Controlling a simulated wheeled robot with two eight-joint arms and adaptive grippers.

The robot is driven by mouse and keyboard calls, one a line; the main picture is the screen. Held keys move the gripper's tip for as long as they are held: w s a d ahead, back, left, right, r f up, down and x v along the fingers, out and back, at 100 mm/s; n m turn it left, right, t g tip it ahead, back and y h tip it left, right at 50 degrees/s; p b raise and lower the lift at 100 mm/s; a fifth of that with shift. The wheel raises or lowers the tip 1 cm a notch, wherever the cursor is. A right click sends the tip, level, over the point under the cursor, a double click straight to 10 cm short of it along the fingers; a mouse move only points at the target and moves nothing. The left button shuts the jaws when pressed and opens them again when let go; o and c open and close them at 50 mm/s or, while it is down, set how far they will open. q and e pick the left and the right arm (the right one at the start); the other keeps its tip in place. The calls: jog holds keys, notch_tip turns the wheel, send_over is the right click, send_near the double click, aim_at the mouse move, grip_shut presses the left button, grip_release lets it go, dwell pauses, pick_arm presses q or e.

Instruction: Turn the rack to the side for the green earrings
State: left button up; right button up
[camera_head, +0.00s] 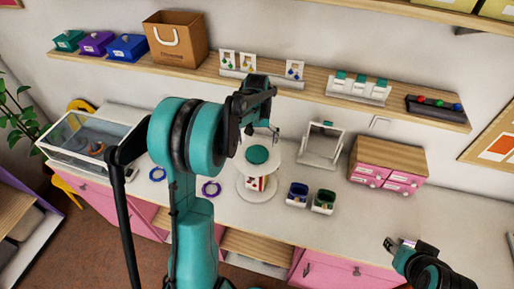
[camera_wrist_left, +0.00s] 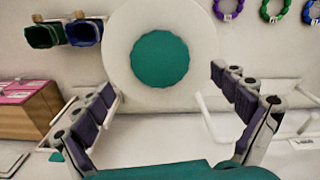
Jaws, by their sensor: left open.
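The rack (camera_head: 245,154) is a white round stand with a green disc on its top plate and a wider white base, upright on the white counter. In the left wrist view, the rack's top (camera_wrist_left: 120,45) faces the camera. My left gripper (camera_head: 258,134) is open just behind and above the rack's top, and its fingers are spread with nothing held. No green earrings can be made out on the rack. My right gripper (camera_head: 398,243) is over the counter's front right, its jaws unclear.
Blue (camera_head: 298,192) and green (camera_head: 324,201) bins stand right of the rack. A white frame stand (camera_head: 321,146) and pink drawer box (camera_head: 388,166) are behind. Purple ring (camera_head: 211,189) lies left. The wall shelf (camera_head: 205,73) holds earring cards.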

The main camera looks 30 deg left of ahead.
aim_at(257, 153)
pick_arm(q)
notch_tip(257, 153, down, 5)
jog(key=shift+f, duration=0.1)
dwell(0.3)
jog(key=c, duration=1.7)
